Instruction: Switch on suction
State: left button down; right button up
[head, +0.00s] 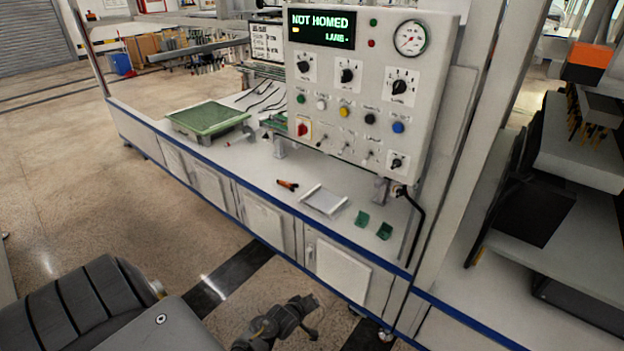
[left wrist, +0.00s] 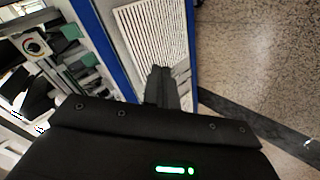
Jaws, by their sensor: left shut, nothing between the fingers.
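The grey control panel (head: 375,60) stands upright at the bench's back in the head view. Its display (head: 321,28) reads "NOT HOMED" in green. It carries a round gauge (head: 410,38), black rotary knobs (head: 347,75), coloured buttons (head: 344,111), a red switch (head: 303,127) and a row of small toggles (head: 346,147). The labels are too small to read, so I cannot tell which control is suction. My left gripper (head: 308,314) is low in front of the bench, apart from the panel. In the left wrist view its fingers (left wrist: 160,84) are shut and empty. My right gripper is not in view.
The white bench (head: 235,160) has a blue front edge. On it lie a green tray (head: 207,119), red-handled pliers (head: 288,185), a white tray (head: 325,201) and green blocks (head: 384,231). A metal post (head: 490,130) stands right of the panel, with dark shelving beyond.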

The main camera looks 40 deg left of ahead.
pick_arm(q)
jog(key=w+a+r+n+t+y, duration=0.1)
jog(key=w+a+r+n, duration=0.15)
jog(key=r, duration=0.35)
jog(key=w+a+r+n+t, duration=0.2)
jog(key=w+a+r, duration=0.15)
jog(key=r, duration=0.25)
jog(key=w+a+r+n+t+y, duration=0.1)
jog(key=w+a+r+n, duration=0.1)
jog(key=w+r, duration=0.25)
jog(key=a+r+n+t+y+b, duration=0.1)
jog(key=a+r+n, duration=0.3)
jog(key=r, duration=0.8)
jog(key=a+r+n+t+y+b, duration=0.1)
jog(key=a+r+n+t+y, duration=0.1)
jog(key=r, duration=1)
jog(key=a+n+t, duration=0.1)
jog(key=a+n, duration=0.1)
jog(key=n, duration=0.1)
jog(key=shift+s+r+t, duration=0.35)
jog(key=shift+r+t, duration=0.05)
jog(key=shift+n, duration=0.25)
